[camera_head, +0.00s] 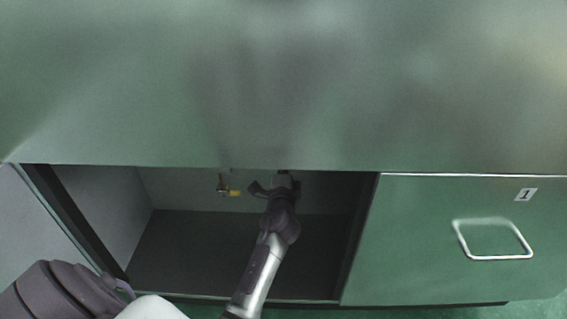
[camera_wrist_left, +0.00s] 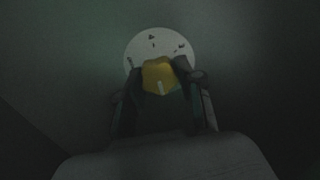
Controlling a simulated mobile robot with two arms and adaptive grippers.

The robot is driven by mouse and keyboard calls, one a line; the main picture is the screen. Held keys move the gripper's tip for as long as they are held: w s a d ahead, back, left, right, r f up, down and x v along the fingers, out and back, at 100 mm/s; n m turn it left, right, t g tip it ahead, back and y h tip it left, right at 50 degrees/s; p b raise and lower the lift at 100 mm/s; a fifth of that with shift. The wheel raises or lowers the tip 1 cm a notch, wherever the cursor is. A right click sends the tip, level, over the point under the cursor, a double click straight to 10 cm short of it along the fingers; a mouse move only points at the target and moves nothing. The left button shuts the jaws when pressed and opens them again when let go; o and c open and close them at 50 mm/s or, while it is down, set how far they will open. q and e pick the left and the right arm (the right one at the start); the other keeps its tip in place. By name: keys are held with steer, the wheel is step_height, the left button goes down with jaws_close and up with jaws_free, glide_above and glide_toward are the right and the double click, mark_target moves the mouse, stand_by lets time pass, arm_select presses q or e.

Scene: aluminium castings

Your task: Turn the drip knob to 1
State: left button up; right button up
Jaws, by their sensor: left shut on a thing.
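The yellow drip knob (camera_wrist_left: 158,72) shows in the left wrist view in front of a round white dial plate (camera_wrist_left: 152,45). The plate has several small dark marks, too blurred to read. A pale mark on the knob lies on its lower side in the picture. My left gripper (camera_wrist_left: 160,80) is shut on the knob, one finger on each side. In the head view my left gripper (camera_head: 275,184) reaches into the open cabinet compartment, up at the back wall; the knob cannot be made out there. My right gripper is in neither view.
A small brass valve with a yellow handle (camera_head: 235,193) is on the back wall, left of my gripper. The green cabinet front (camera_head: 290,90) overhangs the compartment (camera_head: 175,240). At right is a closed green door (camera_head: 410,240) labelled 1 with a metal handle (camera_head: 495,257).

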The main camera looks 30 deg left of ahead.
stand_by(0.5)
arm_select(q)
steer(key=o, duration=1.2)
steer(key=shift+c, duration=0.2)
steer(key=v, duration=0.7)
steer(key=shift+s, duration=0.2)
steer(key=shift+d, duration=0.1)
